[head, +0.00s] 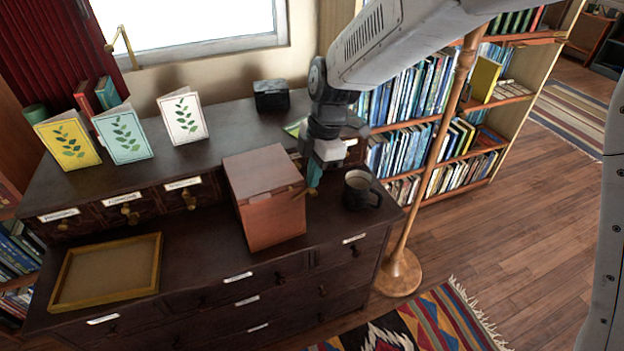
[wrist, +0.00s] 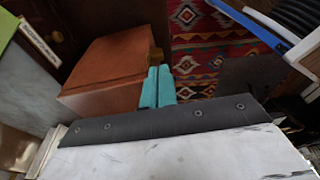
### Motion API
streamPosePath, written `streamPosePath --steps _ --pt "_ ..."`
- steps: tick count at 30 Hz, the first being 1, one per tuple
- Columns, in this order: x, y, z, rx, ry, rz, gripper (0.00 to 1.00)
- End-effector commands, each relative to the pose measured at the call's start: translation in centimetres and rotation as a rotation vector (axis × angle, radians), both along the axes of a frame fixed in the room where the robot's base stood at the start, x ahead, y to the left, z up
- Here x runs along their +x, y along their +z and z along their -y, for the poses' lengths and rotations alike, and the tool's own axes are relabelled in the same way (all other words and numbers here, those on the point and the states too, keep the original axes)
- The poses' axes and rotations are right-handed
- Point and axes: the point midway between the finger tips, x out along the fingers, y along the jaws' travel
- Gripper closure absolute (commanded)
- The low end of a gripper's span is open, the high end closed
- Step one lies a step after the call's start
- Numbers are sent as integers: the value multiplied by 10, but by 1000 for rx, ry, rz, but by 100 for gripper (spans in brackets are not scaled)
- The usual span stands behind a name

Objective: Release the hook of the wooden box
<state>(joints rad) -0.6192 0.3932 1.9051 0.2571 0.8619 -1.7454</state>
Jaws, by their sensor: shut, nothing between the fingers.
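The wooden box (head: 272,218), reddish brown with its lid down, stands on the dark cabinet top. It also fills the upper left of the wrist view (wrist: 105,70). A small brass-coloured piece, seemingly the hook (wrist: 156,54), shows at the box's edge just beyond my fingertips; its exact position is unclear. My gripper (head: 313,186) is at the right side of the box, its teal fingers pointing down. In the wrist view the fingers (wrist: 158,78) are together and empty, close beside the box. I cannot tell whether they touch the hook or the box.
A dark mug (head: 359,190) stands just right of my gripper. A yellow-framed tray (head: 157,262) lies at the left of the cabinet. Three leaf-print cards (head: 124,135) and a small black box (head: 271,95) stand behind. A floor lamp's pole (head: 437,130) rises at the right.

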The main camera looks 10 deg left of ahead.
Motion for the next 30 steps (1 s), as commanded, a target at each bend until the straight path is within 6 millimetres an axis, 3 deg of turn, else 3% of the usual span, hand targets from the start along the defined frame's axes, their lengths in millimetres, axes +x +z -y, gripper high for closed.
streamPosePath --steps 6,12,26,30 --pt "7 43 11 3 -1 4 100" --pt "10 69 17 2 1 3 100" --pt "9 76 17 0 2 0 100" --pt "9 76 18 -13 -90 -18 100"
